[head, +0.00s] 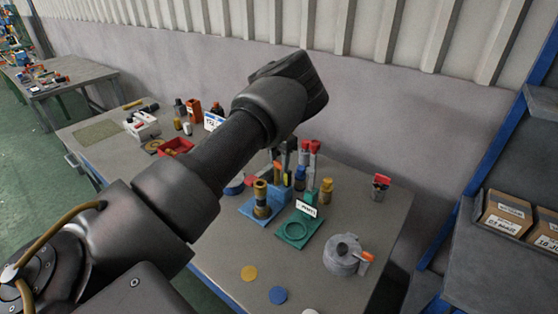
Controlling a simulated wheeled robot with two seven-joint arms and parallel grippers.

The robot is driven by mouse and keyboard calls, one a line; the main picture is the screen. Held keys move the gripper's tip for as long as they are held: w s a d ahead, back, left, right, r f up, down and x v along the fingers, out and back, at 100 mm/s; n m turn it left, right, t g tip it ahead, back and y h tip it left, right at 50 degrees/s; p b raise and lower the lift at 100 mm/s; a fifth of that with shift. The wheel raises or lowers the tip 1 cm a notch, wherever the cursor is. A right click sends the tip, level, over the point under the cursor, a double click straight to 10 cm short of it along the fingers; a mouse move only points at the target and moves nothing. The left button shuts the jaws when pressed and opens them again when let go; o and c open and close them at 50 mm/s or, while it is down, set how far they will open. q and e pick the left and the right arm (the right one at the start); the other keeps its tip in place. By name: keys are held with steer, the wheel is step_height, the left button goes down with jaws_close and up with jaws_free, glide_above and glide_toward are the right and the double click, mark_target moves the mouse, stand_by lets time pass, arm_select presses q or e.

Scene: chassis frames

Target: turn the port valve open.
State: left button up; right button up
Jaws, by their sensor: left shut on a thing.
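My left arm crosses the view from the lower left, and its dark end hangs over the back of the workbench. Dark finger-like parts, which seem to be my left gripper (288,148), show below that end among small upright items. What lies between the fingers is too small and covered to make out. A brass fitting (262,199) stands upright on a blue base, just left of and below the gripper. A grey round body with an orange lever (345,255) sits apart at the front right. I cannot tell which is the port valve. My right gripper is not in view.
A green plate with a ring (297,230) and a white label lies beside the blue base. Red-topped tools (314,147) and a yellow-brown piece (326,191) stand behind. Shelves with boxes (505,215) are at right.

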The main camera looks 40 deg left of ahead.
mark_target(279, 162)
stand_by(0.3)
arm_select(q)
steer(key=o, duration=1)
step_height(279, 162, up, 11)
steer(key=shift+f+b, duration=0.1)
steer(key=shift+b, duration=1.05)
